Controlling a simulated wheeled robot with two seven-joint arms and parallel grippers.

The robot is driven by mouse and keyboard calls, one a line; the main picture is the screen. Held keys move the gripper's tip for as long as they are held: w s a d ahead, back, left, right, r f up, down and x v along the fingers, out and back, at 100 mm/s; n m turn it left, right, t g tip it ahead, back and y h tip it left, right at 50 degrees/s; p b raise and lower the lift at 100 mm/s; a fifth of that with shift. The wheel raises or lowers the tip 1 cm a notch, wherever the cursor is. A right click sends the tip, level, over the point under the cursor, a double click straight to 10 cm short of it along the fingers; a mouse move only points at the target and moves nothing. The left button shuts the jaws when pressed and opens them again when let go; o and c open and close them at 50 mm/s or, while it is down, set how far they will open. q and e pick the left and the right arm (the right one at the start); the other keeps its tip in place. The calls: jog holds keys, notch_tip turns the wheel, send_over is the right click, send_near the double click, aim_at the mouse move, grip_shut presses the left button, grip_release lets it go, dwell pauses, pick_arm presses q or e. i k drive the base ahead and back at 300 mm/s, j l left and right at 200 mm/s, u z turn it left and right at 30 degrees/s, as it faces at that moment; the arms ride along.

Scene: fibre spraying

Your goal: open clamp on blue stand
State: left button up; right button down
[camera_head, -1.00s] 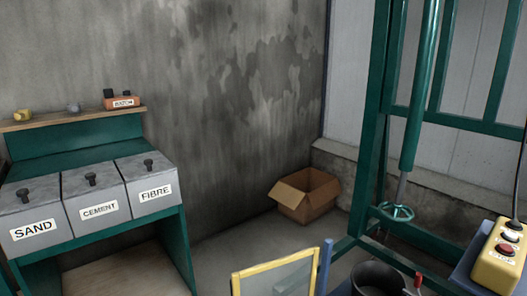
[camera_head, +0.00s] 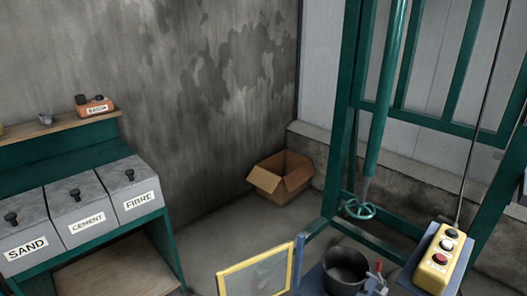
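A blue stand (camera_head: 310,280) is at the bottom centre-right, with a blue post rising at its left. A black bucket (camera_head: 346,266) sits on it. A clamp (camera_head: 376,278) with a red handle stands at the bucket's right side; its lower part is near the picture's edge, and I cannot tell from this view whether it is open or shut. Neither of my grippers shows in the head view.
A yellow-framed panel (camera_head: 258,272) stands just left of the stand. A yellow button box (camera_head: 440,258) is to its right. A green frame with a mixer shaft (camera_head: 386,100) rises behind the bucket. A cardboard box (camera_head: 281,178) lies on the floor. Sand, cement and fibre bins (camera_head: 82,212) stand left.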

aim_at(379, 262)
jog(key=z, duration=1.2)
